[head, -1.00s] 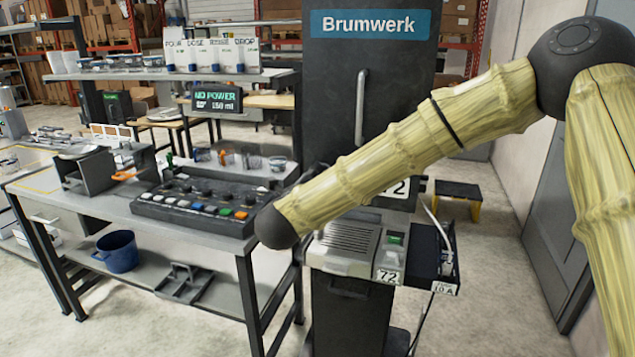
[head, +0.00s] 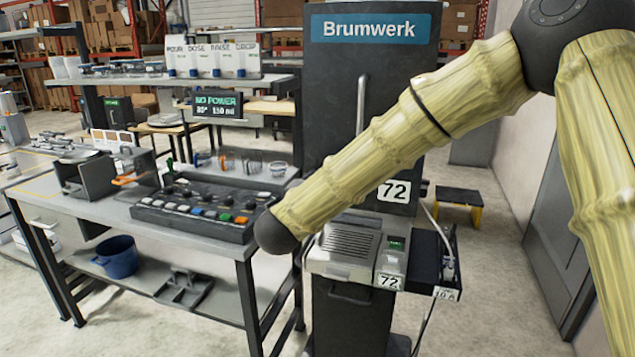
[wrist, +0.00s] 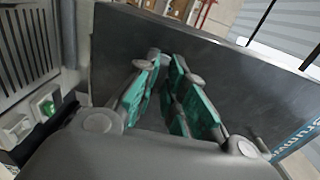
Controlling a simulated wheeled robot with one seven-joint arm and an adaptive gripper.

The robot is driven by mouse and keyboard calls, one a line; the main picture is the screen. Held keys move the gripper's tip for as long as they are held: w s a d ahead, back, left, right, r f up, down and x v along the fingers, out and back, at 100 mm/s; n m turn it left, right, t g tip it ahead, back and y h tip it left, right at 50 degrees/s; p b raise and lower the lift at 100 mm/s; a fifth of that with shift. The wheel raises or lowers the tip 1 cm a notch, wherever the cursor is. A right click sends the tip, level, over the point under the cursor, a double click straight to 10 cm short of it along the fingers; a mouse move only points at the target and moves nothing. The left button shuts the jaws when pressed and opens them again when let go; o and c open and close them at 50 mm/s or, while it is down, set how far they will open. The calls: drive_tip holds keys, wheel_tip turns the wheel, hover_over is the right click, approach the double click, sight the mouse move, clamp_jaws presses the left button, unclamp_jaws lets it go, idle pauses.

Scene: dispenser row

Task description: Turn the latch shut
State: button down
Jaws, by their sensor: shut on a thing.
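The tall dark Brumwerk cabinet (head: 335,75) stands in the middle of the head view, with a long grey upright handle (head: 361,104) on its front. My arm crosses in front of the handle's lower end and hides my gripper in the head view. In the wrist view my gripper (wrist: 167,75), with teal pads, is close to the dark cabinet face (wrist: 225,80). Its fingers are closed in on something that they mostly hide, at the place of the latch. The latch cannot be made out clearly in either view, so its angle cannot be told.
Below the cabinet front is a grey grated unit (head: 345,250) with a 72 label and a side box (head: 438,262) with a cable. A workbench with a button panel (head: 200,207) stands to the left. A step stool (head: 458,203) is at the right.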

idle(0.4)
drive_tip(key=c, duration=1.5)
unclamp_jaws()
drive_tip(key=v, duration=1.2)
